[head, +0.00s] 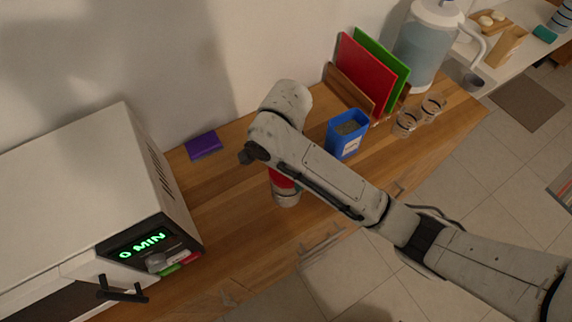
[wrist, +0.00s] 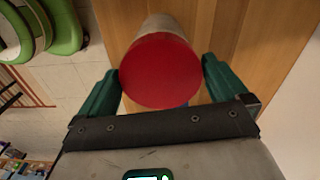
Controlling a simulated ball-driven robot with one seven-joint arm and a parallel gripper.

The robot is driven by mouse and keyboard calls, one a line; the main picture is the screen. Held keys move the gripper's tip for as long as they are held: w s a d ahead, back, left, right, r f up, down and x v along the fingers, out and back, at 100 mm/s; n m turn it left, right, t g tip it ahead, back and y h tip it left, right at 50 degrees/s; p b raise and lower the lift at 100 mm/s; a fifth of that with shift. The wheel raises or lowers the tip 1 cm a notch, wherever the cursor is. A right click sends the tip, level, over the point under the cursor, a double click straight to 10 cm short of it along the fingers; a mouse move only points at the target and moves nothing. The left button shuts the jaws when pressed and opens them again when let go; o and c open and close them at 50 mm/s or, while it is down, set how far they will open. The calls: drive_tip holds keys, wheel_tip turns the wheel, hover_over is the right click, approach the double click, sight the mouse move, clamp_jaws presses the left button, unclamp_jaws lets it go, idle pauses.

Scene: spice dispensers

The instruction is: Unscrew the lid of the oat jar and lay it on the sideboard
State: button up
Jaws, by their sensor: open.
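The jar (head: 286,199) has a pale body and a red lid (head: 281,180). It stands upright on the wooden sideboard (head: 235,220), its upper part partly hidden by my arm. In the wrist view the round red lid (wrist: 160,72) faces the camera, with the pale jar body (wrist: 165,24) behind it. My gripper (wrist: 160,69) is open, with one green finger on each side of the lid. A small gap shows on the right; the left finger is very close, and I cannot tell if it touches. My arm mostly hides the gripper in the head view.
A microwave (head: 90,190) stands left, and a purple block (head: 203,145) lies near the wall. A blue container (head: 347,134), red board (head: 366,74), green board (head: 384,62), glasses (head: 407,122) and water dispenser (head: 426,45) stand to the right. Wood left of the jar is clear.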

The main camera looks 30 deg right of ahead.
drive_tip(key=m, duration=0.4)
drive_tip(key=shift+m, duration=0.4)
drive_tip(key=m, duration=0.4)
drive_tip(key=shift+w, duration=0.1)
drive_tip(key=c, duration=0.8)
drive_tip(key=shift+o, duration=0.2)
drive_tip(key=n, duration=0.9)
